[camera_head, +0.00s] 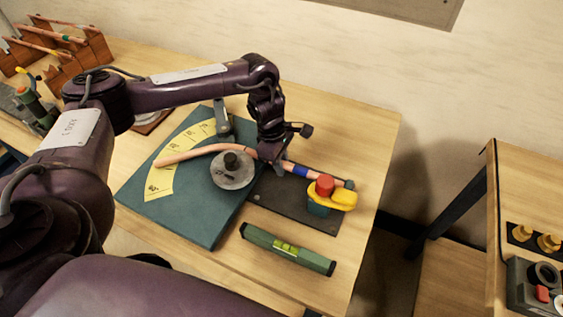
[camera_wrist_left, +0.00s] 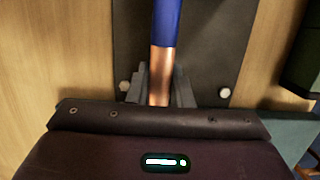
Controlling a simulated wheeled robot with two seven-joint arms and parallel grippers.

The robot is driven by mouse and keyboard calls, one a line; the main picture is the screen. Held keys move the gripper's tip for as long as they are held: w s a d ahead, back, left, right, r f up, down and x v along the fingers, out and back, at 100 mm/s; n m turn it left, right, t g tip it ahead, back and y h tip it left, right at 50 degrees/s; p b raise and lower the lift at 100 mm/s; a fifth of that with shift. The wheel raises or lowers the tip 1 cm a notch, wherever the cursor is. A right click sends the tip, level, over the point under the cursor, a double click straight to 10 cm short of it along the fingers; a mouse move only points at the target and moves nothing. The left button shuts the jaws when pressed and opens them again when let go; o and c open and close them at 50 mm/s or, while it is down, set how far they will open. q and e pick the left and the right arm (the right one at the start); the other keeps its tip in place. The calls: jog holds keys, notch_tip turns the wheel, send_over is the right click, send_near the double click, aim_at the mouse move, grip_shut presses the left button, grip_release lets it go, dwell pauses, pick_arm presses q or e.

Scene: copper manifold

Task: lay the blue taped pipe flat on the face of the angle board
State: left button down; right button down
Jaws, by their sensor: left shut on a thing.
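The blue taped pipe (camera_head: 193,153) is a long copper pipe with a blue tape band (camera_head: 300,170); the band also shows in the left wrist view (camera_wrist_left: 166,22). Its bare left part bends gently past a grey disc (camera_head: 232,176) and extends over the angle board (camera_head: 205,225), a teal board with a yellow marked scale (camera_head: 160,181). Its right end is beside a yellow-handled clamp. My left gripper (camera_head: 277,166) is shut on the bare copper just left of the tape; its fingers flank the pipe in the wrist view (camera_wrist_left: 159,90). Contact between pipe and board cannot be told. My right gripper is not in view.
The clamp (camera_head: 343,199) with a red knob stands on a dark plate (camera_head: 295,204). A green level (camera_head: 287,248) lies in front. Wooden racks (camera_head: 78,50) with pipes stand at far left. A second table (camera_head: 480,230) with controls is at right, across a gap.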

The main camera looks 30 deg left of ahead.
pick_arm(q)
jog(key=shift+r, duration=0.1)
jog(key=shift+r+p, duration=2.95)
jog(key=shift+r, duration=2)
